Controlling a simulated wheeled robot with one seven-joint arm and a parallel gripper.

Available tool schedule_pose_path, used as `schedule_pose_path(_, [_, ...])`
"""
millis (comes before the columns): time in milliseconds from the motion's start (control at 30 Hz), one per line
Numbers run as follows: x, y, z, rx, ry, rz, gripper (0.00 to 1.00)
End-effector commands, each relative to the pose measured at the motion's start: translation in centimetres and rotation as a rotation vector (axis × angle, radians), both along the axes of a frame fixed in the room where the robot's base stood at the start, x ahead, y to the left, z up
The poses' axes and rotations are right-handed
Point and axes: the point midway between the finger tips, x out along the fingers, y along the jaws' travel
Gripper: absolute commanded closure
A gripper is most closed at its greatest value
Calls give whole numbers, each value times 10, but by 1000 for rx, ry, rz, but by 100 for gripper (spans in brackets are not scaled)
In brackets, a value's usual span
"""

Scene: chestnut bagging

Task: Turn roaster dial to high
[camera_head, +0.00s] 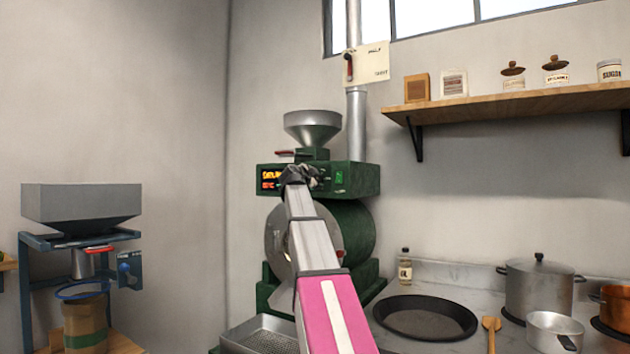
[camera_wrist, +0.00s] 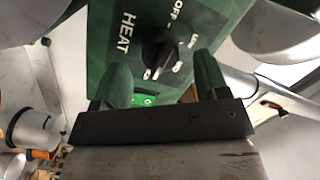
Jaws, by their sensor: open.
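The roaster (camera_head: 355,220) is a green machine with a silver hopper on top, standing at the middle of the head view. Its dial (camera_wrist: 158,48) is a dark round knob on a green panel in the wrist view, beside the words HEAT and OFF and a partly readable third label. I cannot tell for sure which mark the dial points to. My gripper (camera_wrist: 162,80) is open, its two fingers apart, with the dial just beyond and between the fingertips and nothing held. In the head view my gripper (camera_head: 300,177) is at the roaster's panel and hides the dial.
A lit display (camera_head: 270,179) is left of my gripper on the panel. A metal tray (camera_head: 235,337) lies below the roaster. A black pan (camera_head: 425,317) and pots (camera_head: 540,287) stand on the right. A shelf (camera_head: 500,102) is at upper right, a grey hopper machine (camera_head: 80,205) at left.

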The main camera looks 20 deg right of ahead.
Motion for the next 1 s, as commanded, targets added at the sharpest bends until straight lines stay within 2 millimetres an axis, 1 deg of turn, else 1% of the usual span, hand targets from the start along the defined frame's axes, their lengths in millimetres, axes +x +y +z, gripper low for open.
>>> schedule_pose_path(33, [-8, 6, -1, -1, -1, 1, 32])
schedule_pose_path(300, [-44, 41, -2, 1, -1, 1, 32])
schedule_pose_path(400, [-55, 53, -2, 1, -1, 1, 32])
schedule_pose_path(500, [-63, 61, -1, 1, -1, 0, 32])
schedule_pose_path(633, [-67, 65, -1, 1, 0, -1, 32])
schedule_pose_path(1000, [-66, 65, -1, 1, 0, -1, 32])
